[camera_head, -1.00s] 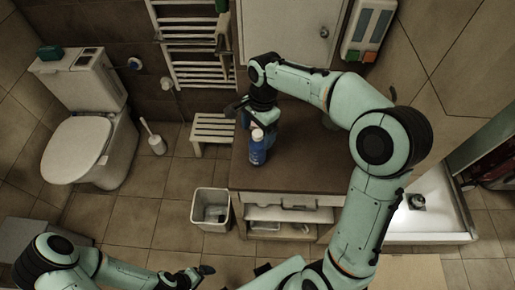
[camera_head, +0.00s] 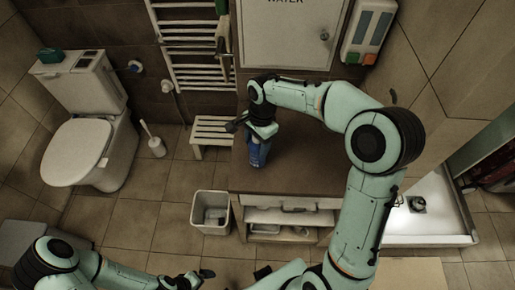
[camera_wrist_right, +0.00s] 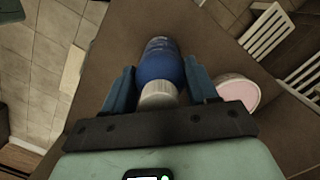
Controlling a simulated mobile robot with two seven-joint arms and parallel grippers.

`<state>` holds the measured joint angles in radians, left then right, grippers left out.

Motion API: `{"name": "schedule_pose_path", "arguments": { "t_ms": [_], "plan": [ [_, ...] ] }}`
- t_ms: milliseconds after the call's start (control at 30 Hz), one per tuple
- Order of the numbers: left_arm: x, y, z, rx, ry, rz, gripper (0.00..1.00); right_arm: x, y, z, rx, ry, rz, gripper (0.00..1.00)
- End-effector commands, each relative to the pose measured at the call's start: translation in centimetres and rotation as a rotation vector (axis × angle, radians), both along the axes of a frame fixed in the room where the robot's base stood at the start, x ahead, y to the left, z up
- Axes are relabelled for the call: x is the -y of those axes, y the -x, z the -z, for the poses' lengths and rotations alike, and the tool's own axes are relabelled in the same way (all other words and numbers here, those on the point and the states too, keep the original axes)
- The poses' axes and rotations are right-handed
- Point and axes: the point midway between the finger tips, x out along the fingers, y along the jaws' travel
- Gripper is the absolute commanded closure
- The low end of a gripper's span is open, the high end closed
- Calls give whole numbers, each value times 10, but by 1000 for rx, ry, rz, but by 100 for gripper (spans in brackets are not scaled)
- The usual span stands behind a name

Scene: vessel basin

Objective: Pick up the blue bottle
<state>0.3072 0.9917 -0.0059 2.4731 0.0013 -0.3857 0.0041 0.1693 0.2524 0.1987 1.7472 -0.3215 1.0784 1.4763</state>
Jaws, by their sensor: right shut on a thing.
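The blue bottle (camera_head: 258,155) stands near the left edge of the brown counter in the head view. My right gripper (camera_head: 258,137) is over its top and hides the cap there. In the right wrist view, the bottle (camera_wrist_right: 161,62) with its white cap lies between the two blue fingers of my right gripper (camera_wrist_right: 162,78), which are shut on it. My left gripper (camera_head: 190,277) is low in the head view, away from the counter, and its jaws are too dark and small to read.
The brown counter (camera_head: 300,165) is mostly clear. A round white tub with a pinkish top (camera_wrist_right: 238,90) stands close beside the bottle in the right wrist view. A waste bin (camera_head: 211,211) and a slatted stool (camera_head: 213,130) are left of the counter.

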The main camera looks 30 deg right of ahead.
Motion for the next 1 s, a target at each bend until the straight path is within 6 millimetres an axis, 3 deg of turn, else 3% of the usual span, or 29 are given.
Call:
{"name": "schedule_pose_path", "arguments": {
  "t_ms": [167, 367, 467, 800, 1000],
  "plan": [
    [0, 0, -1, 0, 0, 0, 0, 0, -1, -4, 3, 0, 0, 98],
    [0, -3, -4, 3, 0, 0, 0, 0, -1, -26, 7, 0, 0, 98],
    [0, -6, -7, 7, 0, 0, 0, 0, -2, -48, 8, 0, 0, 98],
    [0, -27, -28, 30, 1, 0, 0, 0, -3, -147, 11, -2, 0, 98],
    [0, -38, -38, 44, 0, 0, 0, 0, -2, -185, 7, -1, 0, 98]
  ]
}}
